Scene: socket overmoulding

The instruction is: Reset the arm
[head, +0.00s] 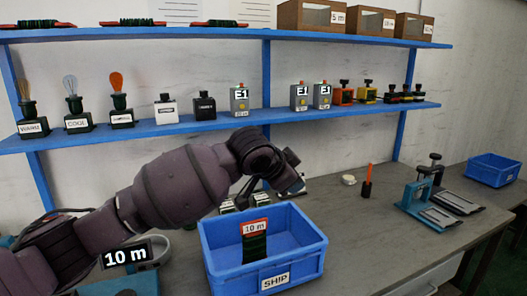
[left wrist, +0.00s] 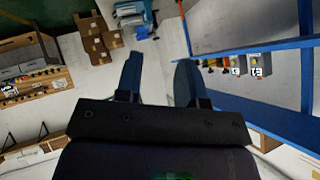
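My left arm (head: 185,187) reaches in from the left of the head view, bent across the bench. Its gripper end (head: 275,178) hangs above and behind the blue SHIP bin, below the lower shelf. In the left wrist view my left gripper (left wrist: 160,80) shows two dark fingers spread apart with nothing between them. My right gripper is in neither view. The blue SHIP bin (head: 221,283) stands on the bench and holds a dark green coil (head: 255,248) with a red-edged 10 m tag.
Blue shelves (head: 350,110) with several labelled devices run behind the arm. To the right on the bench (head: 370,235) are a red-and-black tool (head: 367,182), blue press-like fixtures (head: 417,195) and another blue bin (head: 493,168).

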